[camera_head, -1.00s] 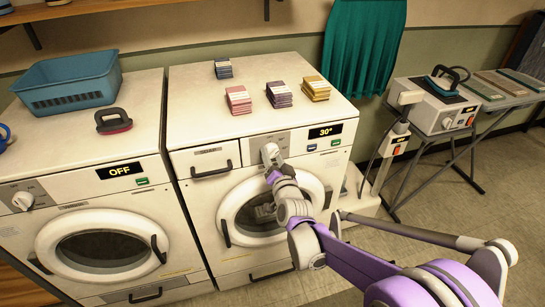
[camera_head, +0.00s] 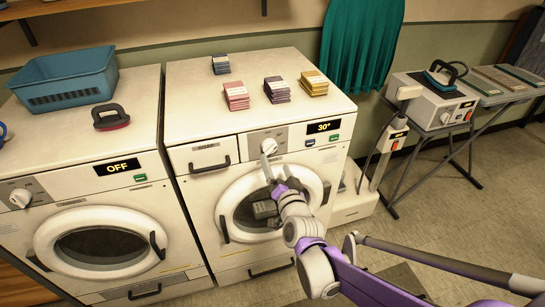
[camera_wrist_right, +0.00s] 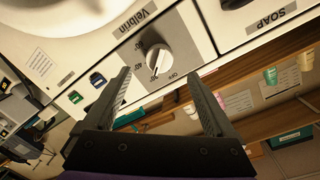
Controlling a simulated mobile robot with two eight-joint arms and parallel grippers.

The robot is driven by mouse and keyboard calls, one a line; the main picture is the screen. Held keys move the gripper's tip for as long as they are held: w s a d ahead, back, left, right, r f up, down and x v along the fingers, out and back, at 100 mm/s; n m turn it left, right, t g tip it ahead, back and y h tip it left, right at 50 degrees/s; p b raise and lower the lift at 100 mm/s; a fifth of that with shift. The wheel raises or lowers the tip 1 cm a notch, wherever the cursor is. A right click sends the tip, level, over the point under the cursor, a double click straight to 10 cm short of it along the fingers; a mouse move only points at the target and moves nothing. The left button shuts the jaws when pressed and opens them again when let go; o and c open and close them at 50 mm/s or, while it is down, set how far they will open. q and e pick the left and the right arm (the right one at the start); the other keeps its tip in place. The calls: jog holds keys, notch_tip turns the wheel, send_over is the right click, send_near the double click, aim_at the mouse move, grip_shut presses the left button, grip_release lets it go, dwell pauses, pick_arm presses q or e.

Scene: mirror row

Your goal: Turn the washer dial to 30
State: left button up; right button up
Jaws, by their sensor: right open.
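The white washer dial (camera_head: 268,146) sits on the front panel of the right-hand machine, beside a lit display (camera_head: 323,127) reading 30°. In the right wrist view the dial (camera_wrist_right: 158,60) has its pointer mark toward the lower side, near the small numbers; the exact number is too small to read surely. My right gripper (camera_head: 267,168) is just below the dial in the head view. In the wrist view its two jaws (camera_wrist_right: 158,75) are open and empty, apart from the dial, which shows between and beyond the fingertips. My left gripper is not in view.
A second machine to the left has a display (camera_head: 118,167) reading OFF. The right machine's top holds several small stacks, including a pink one (camera_head: 236,96). A teal basket (camera_head: 63,80) stands on the left machine. An iron (camera_head: 446,76) sits at the right.

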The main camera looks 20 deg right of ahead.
jog(key=s, duration=0.4)
jog(key=shift+r, duration=0.1)
dwell(0.3)
jog(key=s+f+n+g+p, duration=0.2)
jog(key=s+g, duration=0.4)
jog(key=s, duration=0.6)
jog(key=s+f+n+g+p, duration=0.3)
jog(key=s+n+g+p, duration=0.1)
jog(key=s, duration=0.8)
jog(key=shift+s+d+n+g+p, duration=0.35)
jog(key=shift+d+n+g, duration=0.1)
jog(key=shift+n+g, duration=0.5)
dwell(0.7)
